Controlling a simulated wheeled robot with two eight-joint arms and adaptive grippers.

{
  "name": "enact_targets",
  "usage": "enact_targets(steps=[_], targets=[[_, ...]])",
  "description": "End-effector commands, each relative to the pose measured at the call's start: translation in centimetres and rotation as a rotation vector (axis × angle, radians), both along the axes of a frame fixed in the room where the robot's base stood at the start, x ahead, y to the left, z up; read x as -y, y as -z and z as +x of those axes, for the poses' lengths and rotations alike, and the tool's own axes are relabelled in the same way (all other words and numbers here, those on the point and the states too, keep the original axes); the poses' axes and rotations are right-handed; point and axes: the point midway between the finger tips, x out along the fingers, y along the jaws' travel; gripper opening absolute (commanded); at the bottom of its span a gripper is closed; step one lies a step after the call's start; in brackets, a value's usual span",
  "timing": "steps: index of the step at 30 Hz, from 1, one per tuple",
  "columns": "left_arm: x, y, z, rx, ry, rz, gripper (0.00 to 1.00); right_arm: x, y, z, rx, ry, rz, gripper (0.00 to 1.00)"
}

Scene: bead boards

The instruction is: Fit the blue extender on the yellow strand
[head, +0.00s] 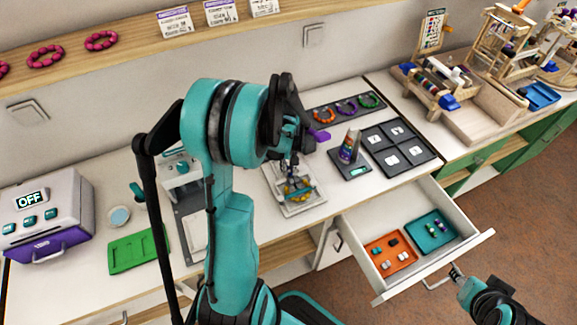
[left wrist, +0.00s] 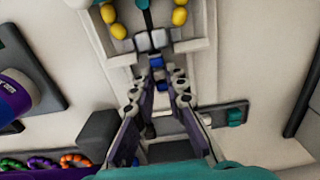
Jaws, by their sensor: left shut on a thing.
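The yellow strand (head: 297,190) lies on a pale fixture (head: 297,208) on the counter. In the left wrist view its yellow beads (left wrist: 118,31) run down both sides toward two metallic blocks at the fixture's near edge. Whether the extender touches the strand cannot be told. My right gripper (head: 456,272) is by the open drawer's handle; its fingers are too small to read.
The open drawer (head: 357,228) holds an orange tray (head: 378,268) and a teal tray (head: 423,245). A bead cone (head: 349,147), a dark board with square cards (head: 418,151) and a bracelet display (head: 323,108) stand near the left gripper. A green mat (head: 122,257) lies left.

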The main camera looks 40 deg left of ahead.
Motion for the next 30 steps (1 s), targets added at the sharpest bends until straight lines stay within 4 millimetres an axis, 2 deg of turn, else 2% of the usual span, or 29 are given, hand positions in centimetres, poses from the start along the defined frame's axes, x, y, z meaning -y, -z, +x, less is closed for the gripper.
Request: enact_targets(steps=[11, 12, 14, 20, 22, 30], targets=[[0.0, -0.07, 0.0, 0.0, 0.0, 0.0, 0.0, 0.0, -0.08, 0.01, 0.0, 0.0, 0.0, 0.4], [0.0, -0.07, 0.0, 0.0, 0.0, 0.0, 0.23, 0.0, -0.08, 0.01, 0.0, 0.0, 0.0, 0.4], [0.0, -0.07, 0.0, 0.0, 0.0, 0.0, 0.37, 0.0, -0.08, 0.01, 0.0, 0.0, 0.0, 0.4], [0.0, -0.07, 0.0, 0.0, 0.0, 0.0, 0.37, 0.0, -0.07, 0.01, 0.0, 0.0, 0.0, 0.4], [0.0, -0.07, 0.0, 0.0, 0.0, 0.0, 0.5, 0.0, -0.07, 0.01, 0.0, 0.0, 0.0, 0.4], [0.0, -0.07, 0.0, 0.0, 0.0, 0.0, 0.51, 0.0, -0.06, 0.0, 0.0, 0.0, 0.0, 0.4]])
